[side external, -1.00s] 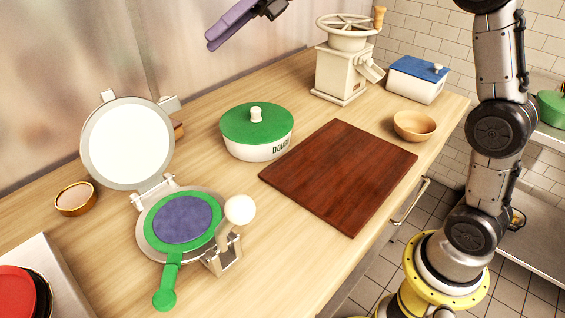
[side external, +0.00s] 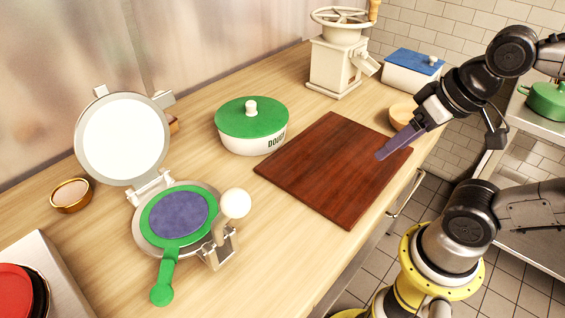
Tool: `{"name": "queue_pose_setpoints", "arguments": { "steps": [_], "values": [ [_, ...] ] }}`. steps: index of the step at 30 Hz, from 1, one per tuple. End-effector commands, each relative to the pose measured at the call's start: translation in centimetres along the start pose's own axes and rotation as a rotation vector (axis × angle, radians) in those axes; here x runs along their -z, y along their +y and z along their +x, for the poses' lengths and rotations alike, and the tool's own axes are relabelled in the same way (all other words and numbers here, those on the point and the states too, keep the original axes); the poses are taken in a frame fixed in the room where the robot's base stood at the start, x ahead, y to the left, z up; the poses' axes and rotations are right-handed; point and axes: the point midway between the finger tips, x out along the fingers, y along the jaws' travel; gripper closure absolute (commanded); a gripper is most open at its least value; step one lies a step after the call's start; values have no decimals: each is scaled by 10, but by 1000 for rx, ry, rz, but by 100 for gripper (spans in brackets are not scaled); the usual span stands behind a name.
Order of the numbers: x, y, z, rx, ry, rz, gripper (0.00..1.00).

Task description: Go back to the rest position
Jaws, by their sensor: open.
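My gripper (side external: 384,152) has long purple fingers and hangs over the right part of the dark wooden board (side external: 325,175), pointing down to the left. The fingers overlap in this view. It is open, and nothing shows between its fingers. My arm is folded at the right of the picture.
An open press (side external: 124,140) with a green-rimmed purple disc (side external: 179,214) stands at the left. A green-lidded dough pot (side external: 252,118) sits behind the board. A cream grinder (side external: 335,66), a blue-lidded box (side external: 412,74) and a partly hidden wooden bowl (side external: 402,112) stand farther back. The board is bare.

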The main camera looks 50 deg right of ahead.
Motion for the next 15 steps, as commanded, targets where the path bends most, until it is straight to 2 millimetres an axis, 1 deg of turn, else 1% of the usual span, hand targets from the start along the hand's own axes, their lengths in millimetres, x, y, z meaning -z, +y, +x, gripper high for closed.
{"name": "queue_pose_setpoints", "arguments": {
  "steps": [1, 3, 6, 15],
  "values": [
    [1, 3, 2, -13, 7, -79, 29],
    [5, 4, 2, -22, 23, -164, 29],
    [6, 4, 1, -21, 28, -229, 29],
    [6, 4, 1, -20, 27, -247, 29]
  ]
}}
